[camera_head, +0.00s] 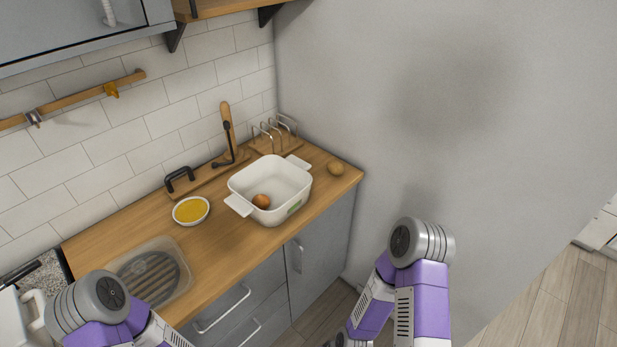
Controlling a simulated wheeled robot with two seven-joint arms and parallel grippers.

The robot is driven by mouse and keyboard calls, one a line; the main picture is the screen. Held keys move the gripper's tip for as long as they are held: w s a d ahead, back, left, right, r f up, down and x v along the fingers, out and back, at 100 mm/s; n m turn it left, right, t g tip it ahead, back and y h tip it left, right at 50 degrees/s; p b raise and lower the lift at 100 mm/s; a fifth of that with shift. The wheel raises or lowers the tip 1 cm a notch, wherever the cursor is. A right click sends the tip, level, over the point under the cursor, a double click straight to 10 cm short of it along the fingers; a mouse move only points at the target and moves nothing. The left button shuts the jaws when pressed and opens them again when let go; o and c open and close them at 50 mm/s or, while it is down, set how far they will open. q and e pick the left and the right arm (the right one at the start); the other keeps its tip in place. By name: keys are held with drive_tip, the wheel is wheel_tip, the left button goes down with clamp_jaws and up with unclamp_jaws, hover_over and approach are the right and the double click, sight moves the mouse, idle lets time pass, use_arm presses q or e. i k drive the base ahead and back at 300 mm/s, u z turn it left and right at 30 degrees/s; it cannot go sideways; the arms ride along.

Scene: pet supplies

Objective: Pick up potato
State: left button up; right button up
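Neither gripper's fingers can be seen.
The wooden counter (235,247) holds a bowl of yellow contents (191,210), a rack (277,138) and an upright wooden-handled item (228,126) at the back. A ridged clear tray (181,289) lies front left. The wall bounds the right; drawers and cabinets lie below.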

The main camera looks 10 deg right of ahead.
sight(334, 168)
drive_tip(key=u, duration=3.25)
drive_tip(key=k, duration=1.5)
drive_tip(key=z, duration=1.65)
